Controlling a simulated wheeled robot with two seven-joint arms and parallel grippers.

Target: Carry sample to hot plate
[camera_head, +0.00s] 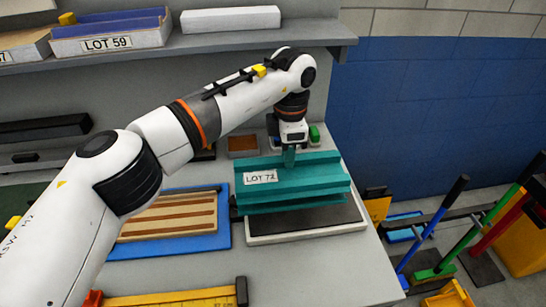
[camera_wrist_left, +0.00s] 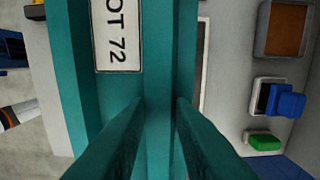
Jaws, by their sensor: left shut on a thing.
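The sample is a teal ribbed panel (camera_head: 300,180) with a white LOT 72 label, and it fills the middle of the left wrist view (camera_wrist_left: 75,90). My left gripper (camera_head: 289,160) points down and is shut on the panel's upright rib; its teal fingers (camera_wrist_left: 160,125) sit on both sides of the rib. The panel is over the hot plate, a pale slab with a dark top (camera_head: 310,220), at the table's right end. Whether the panel touches the plate cannot be told. My right gripper is not in view.
A blue tray with a brown striped panel (camera_head: 170,215) lies to the left. A shelf with a LOT 59 box (camera_head: 110,38) runs above. Coloured handles (camera_head: 435,225) stand beyond the table's right edge.

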